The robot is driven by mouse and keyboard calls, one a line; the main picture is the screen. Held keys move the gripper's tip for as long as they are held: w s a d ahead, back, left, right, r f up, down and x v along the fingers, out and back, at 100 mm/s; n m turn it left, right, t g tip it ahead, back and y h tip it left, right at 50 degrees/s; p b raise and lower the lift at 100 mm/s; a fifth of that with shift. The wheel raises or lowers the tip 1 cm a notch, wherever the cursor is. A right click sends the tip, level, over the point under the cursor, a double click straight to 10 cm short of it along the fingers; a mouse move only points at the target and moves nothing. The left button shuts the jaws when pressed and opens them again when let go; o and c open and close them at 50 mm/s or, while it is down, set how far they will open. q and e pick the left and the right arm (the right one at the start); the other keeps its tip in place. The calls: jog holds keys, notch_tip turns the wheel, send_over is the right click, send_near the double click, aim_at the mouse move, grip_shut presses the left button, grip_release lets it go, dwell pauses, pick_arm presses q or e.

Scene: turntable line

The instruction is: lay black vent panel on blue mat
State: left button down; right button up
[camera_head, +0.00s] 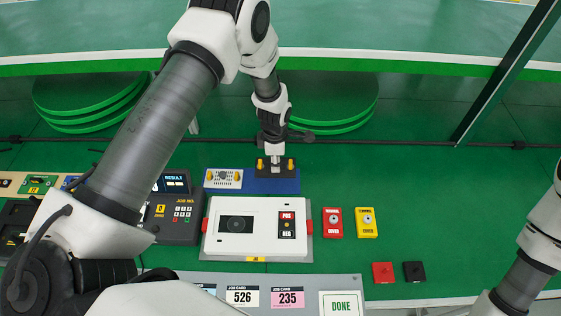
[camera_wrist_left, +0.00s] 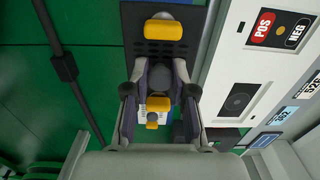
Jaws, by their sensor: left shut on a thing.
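The black vent panel (camera_head: 262,173), with two yellow knobs, is at the right part of the blue mat (camera_head: 270,187). My left gripper (camera_head: 276,158) is above its middle, shut on the panel's grey centre grip. In the left wrist view the dark panel (camera_wrist_left: 148,48) lies between and beyond the fingers (camera_wrist_left: 158,84), one yellow knob on either side of the grip. I cannot tell whether the panel touches the mat or is just above it. My right gripper is out of view; only part of that arm shows at the right edge.
A light panel with yellow knobs (camera_head: 223,178) lies on the mat's left part. A white device (camera_head: 257,208) stands just in front. Red (camera_head: 333,231) and yellow (camera_head: 366,231) tunnel covers lie to the right, with open green surface behind them.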

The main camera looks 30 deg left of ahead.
pick_arm(q)
jog(key=b, duration=0.4)
send_over(277, 182)
notch_tip(277, 182, down, 6)
jog(key=shift+w+f, duration=0.15)
jog(key=shift+s+a+f, duration=0.1)
jog(key=shift+s+f, duration=0.1)
jog(key=shift+f, duration=0.1)
jog(key=shift+w, duration=0.1)
jog(key=shift+w, duration=0.1)
jog(key=shift+f, duration=0.1)
jog(key=shift+f+b, duration=0.55)
jog(key=c, duration=1.3)
grip_release()
jog(key=o, duration=0.8)
